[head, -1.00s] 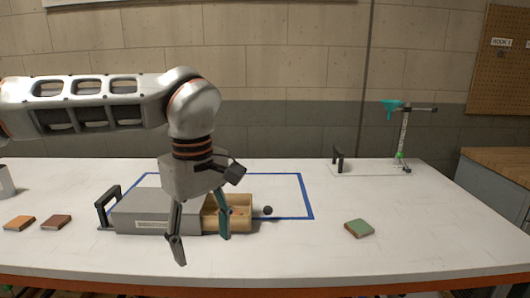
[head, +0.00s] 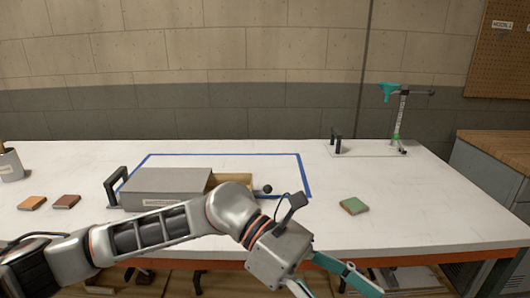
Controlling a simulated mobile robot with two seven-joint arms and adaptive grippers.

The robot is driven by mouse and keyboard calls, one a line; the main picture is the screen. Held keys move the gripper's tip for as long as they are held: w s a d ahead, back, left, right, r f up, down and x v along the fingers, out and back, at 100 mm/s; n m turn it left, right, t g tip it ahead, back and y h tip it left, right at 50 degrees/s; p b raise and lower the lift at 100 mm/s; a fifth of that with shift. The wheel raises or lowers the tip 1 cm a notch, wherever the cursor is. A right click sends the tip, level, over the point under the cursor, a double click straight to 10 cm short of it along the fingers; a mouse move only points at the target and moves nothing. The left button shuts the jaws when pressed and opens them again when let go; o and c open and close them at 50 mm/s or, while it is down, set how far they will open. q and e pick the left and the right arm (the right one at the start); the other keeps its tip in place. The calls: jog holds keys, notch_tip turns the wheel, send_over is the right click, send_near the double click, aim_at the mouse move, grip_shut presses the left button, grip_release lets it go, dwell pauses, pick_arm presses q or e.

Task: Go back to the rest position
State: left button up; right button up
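My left arm comes in from the left across the front of the table. Its gripper (head: 335,288) is low in the head view, in front of the table's front edge. Its fingers are spread, with nothing seen between them, and one finger runs partly out of the bottom of the picture. My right gripper is not in view.
A grey box (head: 165,183) with a pulled-out wooden drawer (head: 233,179) and a dark knob (head: 267,189) stands inside a blue tape outline (head: 303,174). Orange (head: 32,203), brown (head: 66,201) and green (head: 354,206) blocks lie around it. A stand (head: 398,120) is at the back right.

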pick_arm(q)
jog(key=w+r+n+t+h+p, duration=0.2)
jog(key=w+r+n+t+h, duration=0.55)
jog(key=n+h, duration=0.6)
jog(key=w+a+f+n+t+y, duration=0.45)
jog(key=f+n+t, duration=0.3)
jog(key=n, duration=0.45)
jog(key=w+a+f+n+t+y, duration=0.4)
jog(key=a+f+n+t+y, duration=0.15)
jog(key=n+t, duration=0.5)
jog(key=s+a+f+n+g+y+p, duration=0.15)
jog(key=a+f+n+y, duration=0.25)
jog(key=a+f+n, duration=0.4)
jog(key=s+a+f+n+y, duration=0.3)
jog(key=a+f+n+y, duration=0.2)
jog(key=f, duration=0.6)
jog(key=s+a+f+n+g+y, duration=0.4)
jog(key=s+a+f, duration=0.6)
jog(key=s+f, duration=0.4)
jog(key=shift+a+f+n+g+p, duration=0.15)
jog(key=shift+a+n+g+p, duration=0.2)
jog(key=shift+n+g, duration=0.3)
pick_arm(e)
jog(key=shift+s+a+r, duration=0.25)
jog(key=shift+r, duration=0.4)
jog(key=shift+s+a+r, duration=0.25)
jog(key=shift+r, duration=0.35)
